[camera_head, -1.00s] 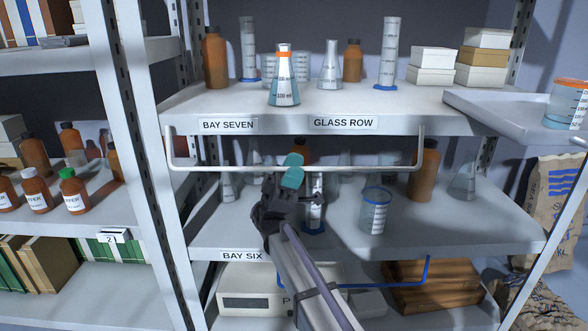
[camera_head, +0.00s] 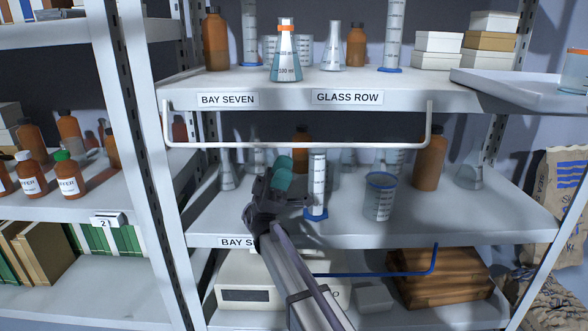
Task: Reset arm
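My gripper (camera_head: 281,174) has a dark body and teal fingertips. It is in the middle of the camera_head view, reaching up from my arm at the bottom. It appears in front of the Bay Six shelf (camera_head: 440,222), below the white rail (camera_head: 300,145) in the picture. A graduated cylinder (camera_head: 317,180) shows just to its right. Nothing is visibly held. The two teal tips look close together, but the gap between them is not clear from this angle.
The Bay Seven shelf (camera_head: 300,90) above carries an orange-banded flask (camera_head: 286,60), bottles and boxes. A beaker (camera_head: 380,197) stands right of my gripper. A blue rail (camera_head: 390,272) runs below. A white tray (camera_head: 500,88) juts out at the right.

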